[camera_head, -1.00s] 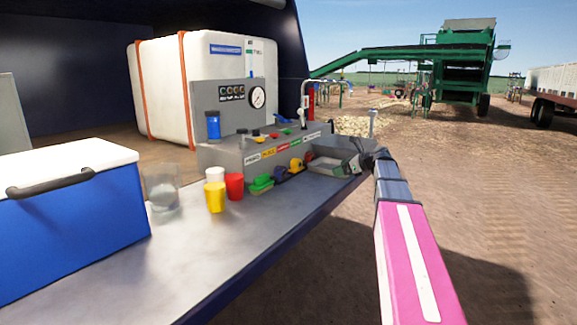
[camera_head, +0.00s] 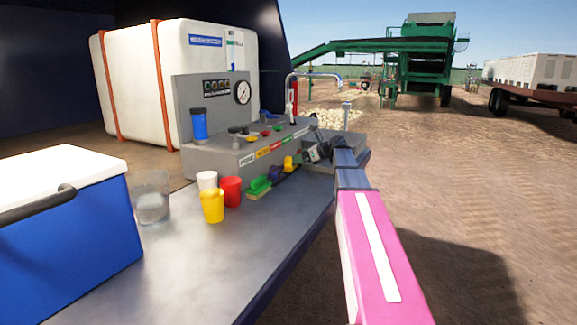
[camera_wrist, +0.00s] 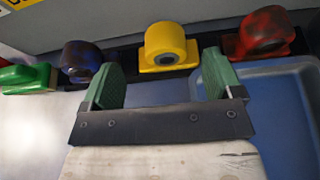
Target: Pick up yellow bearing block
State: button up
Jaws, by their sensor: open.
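The yellow bearing block (camera_wrist: 165,46) sits upright at the top middle of the wrist view, against the grey panel. It also shows small in the head view (camera_head: 288,164), just left of my arm's end. My gripper (camera_wrist: 160,78) is open, with its two green fingers apart and nothing between them. In the wrist view the block appears beyond the fingertips, roughly centred between them. In the head view my arm's end (camera_head: 318,151) is close to the right of the block.
A dark purple block (camera_wrist: 80,60) and a green block (camera_wrist: 28,77) stand left of the yellow one. A red block (camera_wrist: 265,32) stands right, by a blue-grey tray (camera_wrist: 280,95). Yellow (camera_head: 212,206) and red cups (camera_head: 231,191) stand left on the table.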

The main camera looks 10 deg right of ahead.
aim_at(288, 156)
jog(key=x, duration=0.7)
jog(key=shift+w+a+r, duration=0.1)
jog(key=shift+w+r, duration=0.05)
jog(key=shift+w, duration=0.15)
jog(key=c, duration=1.3)
